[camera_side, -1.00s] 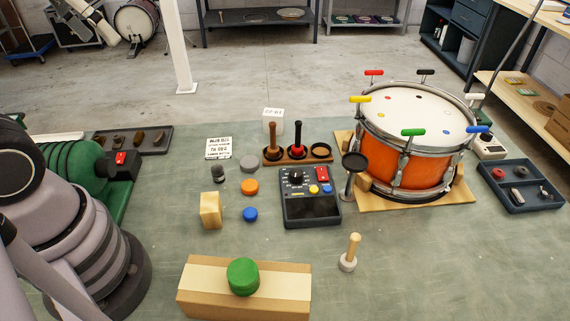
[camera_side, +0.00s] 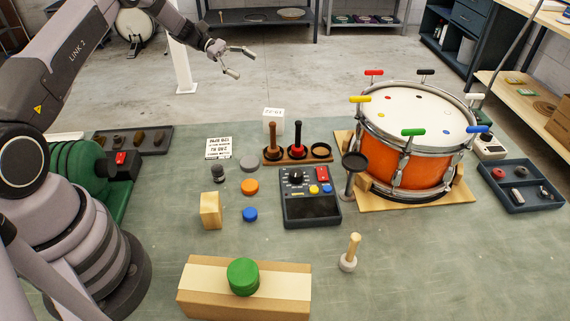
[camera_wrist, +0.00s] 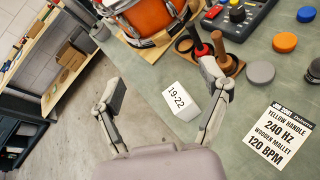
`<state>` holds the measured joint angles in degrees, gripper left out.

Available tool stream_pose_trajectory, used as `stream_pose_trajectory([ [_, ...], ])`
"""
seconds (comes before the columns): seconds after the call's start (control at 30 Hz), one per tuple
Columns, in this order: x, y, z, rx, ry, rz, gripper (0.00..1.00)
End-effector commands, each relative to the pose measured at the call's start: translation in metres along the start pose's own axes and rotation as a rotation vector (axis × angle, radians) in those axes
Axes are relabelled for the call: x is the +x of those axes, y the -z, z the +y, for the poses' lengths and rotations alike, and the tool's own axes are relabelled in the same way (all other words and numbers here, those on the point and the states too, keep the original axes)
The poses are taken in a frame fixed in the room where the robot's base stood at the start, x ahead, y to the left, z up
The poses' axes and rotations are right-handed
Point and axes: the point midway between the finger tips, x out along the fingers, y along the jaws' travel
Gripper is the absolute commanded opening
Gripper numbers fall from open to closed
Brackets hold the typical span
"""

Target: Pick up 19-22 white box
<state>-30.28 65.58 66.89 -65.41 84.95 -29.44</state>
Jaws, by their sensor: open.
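The white box (camera_side: 273,121) stands on the bench behind the wooden mallet holder, with dark writing on its top. In the wrist view the white box (camera_wrist: 180,97) shows its label, 19-22, between my gripper's fingers but farther away. My gripper (camera_side: 246,62) is open and empty, held high above and to the left of the box in the side view. In the wrist view the open fingers of my gripper (camera_wrist: 166,100) frame the box without touching it.
The mallet holder (camera_side: 284,159) with two mallets stands close in front of the box. A printed card (camera_side: 218,148) lies to its left, beside a grey disc (camera_side: 249,163). The orange drum (camera_side: 405,153) stands to the right. The bench's far edge is just behind the box.

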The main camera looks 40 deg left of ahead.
Motion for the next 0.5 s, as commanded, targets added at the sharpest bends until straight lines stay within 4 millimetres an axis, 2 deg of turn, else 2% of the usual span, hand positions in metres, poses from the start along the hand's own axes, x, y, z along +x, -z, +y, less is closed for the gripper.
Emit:
stream_pose_trajectory([
  [0.03, -0.001, 0.035, -0.004, -0.068, -0.048, -0.052, 0.76],
  [0.1, -0.002, 0.072, -0.008, -0.144, -0.113, -0.122, 0.76],
  [0.2, -0.003, 0.115, -0.02, -0.231, -0.194, -0.211, 0.76],
  [0.33, -0.005, 0.151, -0.034, -0.302, -0.268, -0.292, 0.76],
  [0.4, -0.005, 0.161, -0.039, -0.321, -0.292, -0.317, 0.76],
  [0.5, -0.002, 0.166, -0.041, -0.333, -0.305, -0.334, 0.76],
])
